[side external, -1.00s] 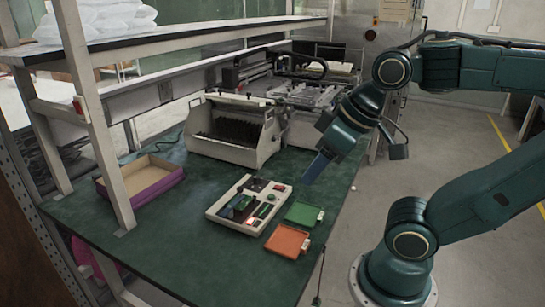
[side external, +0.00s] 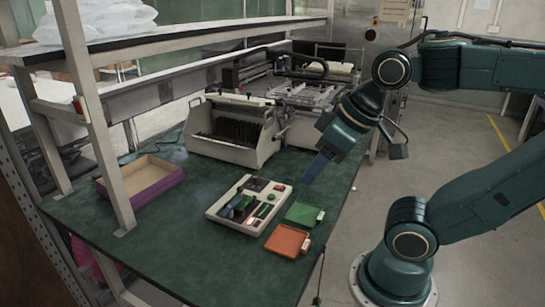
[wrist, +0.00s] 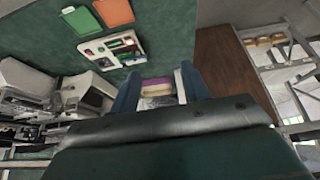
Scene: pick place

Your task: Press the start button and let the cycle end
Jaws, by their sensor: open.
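A white fixture panel (side external: 212,212) lies on the green bench. It carries several small green, red and dark parts, too small to tell apart. A small red spot (side external: 279,187) at its far right corner looks like a button, but I cannot be sure that it is the start button. My gripper (side external: 316,168) is in the air to the right of and above the panel, pointing down and touching nothing. In the wrist view its two blue fingers (wrist: 160,90) stand apart with nothing held between them. The panel also shows in the wrist view (wrist: 90,47).
A green tray (side external: 303,213) and an orange tray (side external: 288,241) lie right of the panel. A purple-sided open box (side external: 150,193) is at the left, near a shelf post (side external: 100,130). A grey machine (side external: 232,130) stands behind. Bare bench (side external: 200,265) lies in front.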

